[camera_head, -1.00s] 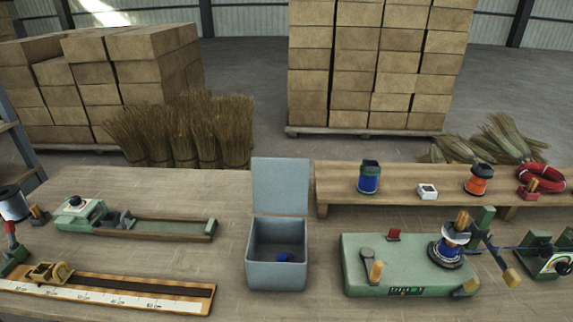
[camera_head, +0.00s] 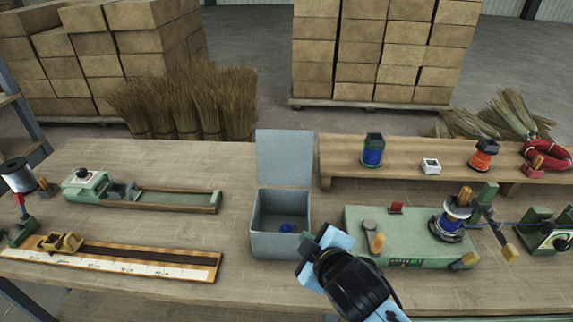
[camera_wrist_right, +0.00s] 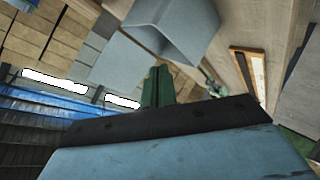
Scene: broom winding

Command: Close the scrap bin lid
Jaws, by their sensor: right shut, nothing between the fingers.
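The grey scrap bin (camera_head: 281,244) stands on the workbench with its lid (camera_head: 284,158) open, raised upright at the back. A small blue item (camera_head: 287,228) lies inside it. My right gripper (camera_head: 310,243) is at the bin's front right corner, in front of the lid; whether it touches the bin is unclear. In the right wrist view the gripper's green fingers (camera_wrist_right: 157,86) are together with nothing between them, and the bin (camera_wrist_right: 178,30) and lid (camera_wrist_right: 130,68) show tilted beyond them. My left gripper is not in view.
A green winding machine (camera_head: 400,240) stands just right of my right gripper. A raised wooden shelf (camera_head: 400,160) with spools is behind it. At the left are a green clamp fixture (camera_head: 90,183) and a measuring board (camera_head: 120,262). Bare bench lies left of the bin.

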